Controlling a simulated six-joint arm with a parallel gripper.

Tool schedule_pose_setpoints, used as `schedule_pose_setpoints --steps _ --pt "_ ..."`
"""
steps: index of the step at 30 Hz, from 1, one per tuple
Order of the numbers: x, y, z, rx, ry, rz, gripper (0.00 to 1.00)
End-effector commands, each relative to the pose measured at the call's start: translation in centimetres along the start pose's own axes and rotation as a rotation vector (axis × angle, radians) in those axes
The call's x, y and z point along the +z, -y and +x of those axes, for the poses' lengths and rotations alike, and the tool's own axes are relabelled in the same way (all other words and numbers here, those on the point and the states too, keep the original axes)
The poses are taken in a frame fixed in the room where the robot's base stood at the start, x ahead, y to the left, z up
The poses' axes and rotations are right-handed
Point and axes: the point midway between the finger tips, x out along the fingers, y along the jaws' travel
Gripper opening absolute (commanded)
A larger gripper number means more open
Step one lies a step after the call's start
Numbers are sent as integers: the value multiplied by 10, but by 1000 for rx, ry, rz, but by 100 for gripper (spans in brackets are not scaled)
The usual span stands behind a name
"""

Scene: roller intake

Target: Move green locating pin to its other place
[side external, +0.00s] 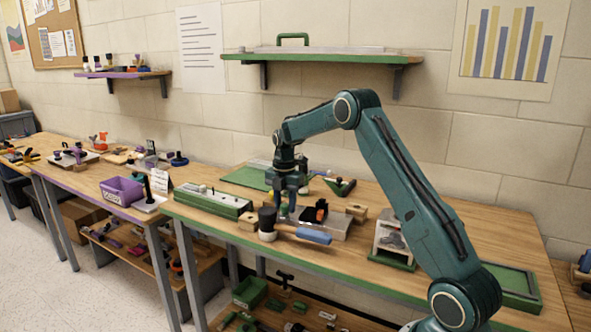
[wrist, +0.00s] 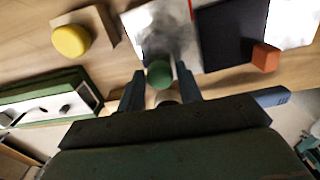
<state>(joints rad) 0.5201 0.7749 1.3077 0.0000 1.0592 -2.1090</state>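The green locating pin (wrist: 159,74) shows in the wrist view as a round green head between my gripper's fingertips. It lies in front of a shiny metal plate (wrist: 150,22). My gripper (wrist: 160,78) has one finger on each side of the head, with little or no gap. Whether the fingers press on it is not clear. In the side external view my gripper (side external: 286,208) points down, low over the bench behind the mallet. The pin's lower part and its contact with anything below are hidden.
A mallet with a black head (side external: 267,218) and blue handle (side external: 310,235) lies in front. A green-sided rack (side external: 215,203) is to the left. A block with a yellow knob (wrist: 70,40) and an orange piece (wrist: 265,57) are close by.

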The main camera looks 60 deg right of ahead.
Motion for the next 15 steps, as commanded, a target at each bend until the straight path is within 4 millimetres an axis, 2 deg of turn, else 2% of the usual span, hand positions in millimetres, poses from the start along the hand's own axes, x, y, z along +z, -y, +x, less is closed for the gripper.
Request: schedule_pose_setpoints --steps 15 --pt "0 0 -17 1 1 0 35"
